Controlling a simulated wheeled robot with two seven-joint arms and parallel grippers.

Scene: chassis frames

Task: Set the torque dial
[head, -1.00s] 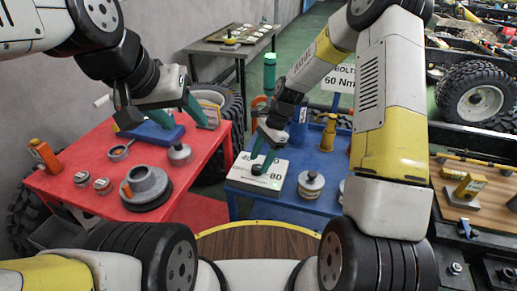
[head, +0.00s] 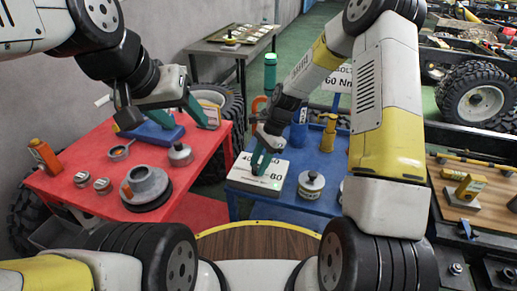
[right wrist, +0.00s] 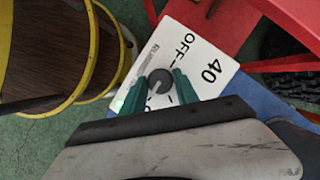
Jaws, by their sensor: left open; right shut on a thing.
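In the head view my right gripper (head: 262,162) covers the knob. The right wrist view shows the 40 and OFF marks on the panel (right wrist: 185,45); the knob's exact setting is unclear. A sign (head: 340,88) behind reads 60 Nm. My left gripper (head: 200,112) is open and empty above the red table.
The red table (head: 75,200) holds a grey flanged part (head: 147,186), a blue block (head: 152,134), tins and an orange item. A wooden bench is at right.

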